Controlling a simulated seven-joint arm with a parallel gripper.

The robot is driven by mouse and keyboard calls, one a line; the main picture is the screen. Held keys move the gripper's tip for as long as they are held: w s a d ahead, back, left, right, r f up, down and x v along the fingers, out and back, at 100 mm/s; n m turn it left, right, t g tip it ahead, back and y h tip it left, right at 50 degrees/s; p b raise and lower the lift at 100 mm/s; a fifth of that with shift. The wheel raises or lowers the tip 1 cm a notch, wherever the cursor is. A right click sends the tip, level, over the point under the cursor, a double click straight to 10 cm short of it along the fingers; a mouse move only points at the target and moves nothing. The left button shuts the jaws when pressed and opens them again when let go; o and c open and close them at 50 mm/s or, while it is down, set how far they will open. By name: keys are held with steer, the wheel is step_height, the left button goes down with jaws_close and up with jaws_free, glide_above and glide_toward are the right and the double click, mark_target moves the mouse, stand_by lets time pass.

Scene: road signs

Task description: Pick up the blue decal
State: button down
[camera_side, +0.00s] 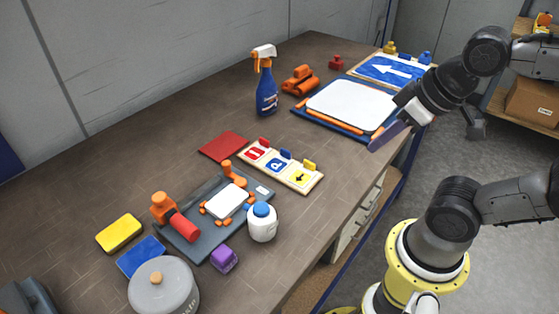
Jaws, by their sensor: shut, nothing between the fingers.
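A pale wooden holder (297,184) near the middle of the bench carries a red, a blue and a yellow decal side by side. The blue decal (276,163) is the middle one, with a white mark on it and a small blue knob or tab behind it. My gripper (378,144) is shut and empty. It is up at the right, by the bench's right edge and near the blue-framed white panel (345,104), well apart from the blue decal. It points down and left, and its fingers look blue-purple.
A grey fixture (205,240) with orange clamps holds a small white plate. A white bottle (262,224), purple block (224,259), blue pad (140,257), yellow sponge (119,232) and grey pot (165,290) surround it. A red sheet (222,146) and spray bottle (265,85) stand farther back.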

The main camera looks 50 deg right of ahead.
steer(key=shift+c, duration=1.8)
jaws_free()
